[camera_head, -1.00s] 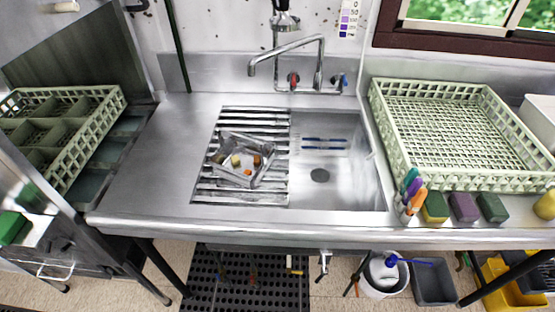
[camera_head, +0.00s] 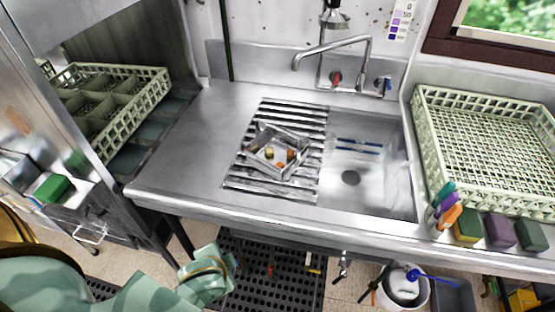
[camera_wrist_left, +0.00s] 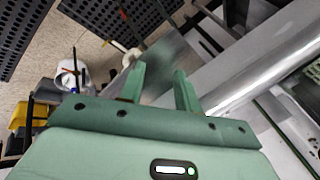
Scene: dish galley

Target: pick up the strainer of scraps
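The strainer (camera_head: 279,144) is a small square metal basket with a few yellow and orange scraps in it. In the head view it sits on the slatted metal rack (camera_head: 236,180) over the left part of the sink. My left gripper (camera_head: 212,272) is low in front of the counter, below its front edge and well apart from the strainer. In the left wrist view its two green fingers (camera_wrist_left: 160,82) stand apart with nothing between them. The strainer is not visible in that view. My right gripper is not in view.
The counter's raised front edge (camera_head: 230,206) lies between my left gripper and the strainer. The faucet (camera_head: 330,50) arches over the sink basin (camera_head: 370,185). A dish rack (camera_head: 128,118) stands left, another (camera_head: 425,125) right. Pens and sponges (camera_head: 467,228) line the right front.

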